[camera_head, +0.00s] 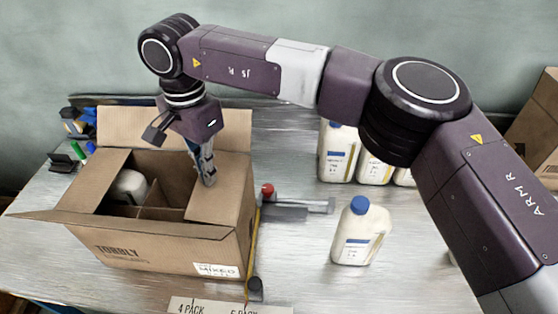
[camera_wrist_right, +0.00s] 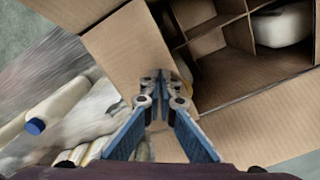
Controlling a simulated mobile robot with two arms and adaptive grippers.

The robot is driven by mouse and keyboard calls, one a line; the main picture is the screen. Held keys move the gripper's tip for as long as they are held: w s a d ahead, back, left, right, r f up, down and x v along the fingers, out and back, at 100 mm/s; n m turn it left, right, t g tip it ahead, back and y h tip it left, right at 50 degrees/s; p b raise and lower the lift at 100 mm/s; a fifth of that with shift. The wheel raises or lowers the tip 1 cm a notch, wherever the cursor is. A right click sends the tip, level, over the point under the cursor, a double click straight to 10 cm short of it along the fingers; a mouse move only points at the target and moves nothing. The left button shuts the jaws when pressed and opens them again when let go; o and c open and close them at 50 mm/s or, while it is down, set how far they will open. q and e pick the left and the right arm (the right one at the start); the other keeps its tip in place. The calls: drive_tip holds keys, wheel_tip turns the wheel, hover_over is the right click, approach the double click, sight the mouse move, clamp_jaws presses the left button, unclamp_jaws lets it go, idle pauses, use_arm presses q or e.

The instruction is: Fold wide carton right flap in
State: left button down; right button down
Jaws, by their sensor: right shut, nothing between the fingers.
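The wide carton (camera_head: 170,258) stands open on the table at the left in the head view. Its right flap (camera_head: 222,196) slants inward over the right side of the opening; it also shows in the wrist view (camera_wrist_right: 125,50). My right gripper (camera_head: 208,180) points down with its shut, empty fingertips at this flap. In the wrist view the gripper tips (camera_wrist_right: 161,80) lie over the flap, and contact looks likely. The carton's back flap (camera_head: 180,127) stands up and its front flap (camera_head: 110,224) sticks outward. Inside are dividers and a white bottle (camera_head: 130,186). My left gripper is not in view.
A white bottle with a blue cap (camera_head: 361,232) stands right of the carton, with several more (camera_head: 341,155) behind it. A red-knobbed tool (camera_head: 267,190) lies beside the carton's right wall. Another carton (camera_head: 535,125) is at the far right.

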drive_tip(key=shift+f+b, duration=0.3)
drive_tip(key=shift+f, duration=0.3)
wheel_tip(320, 180, up, 11)
drive_tip(key=p, duration=0.7)
drive_tip(key=shift+p, duration=0.3)
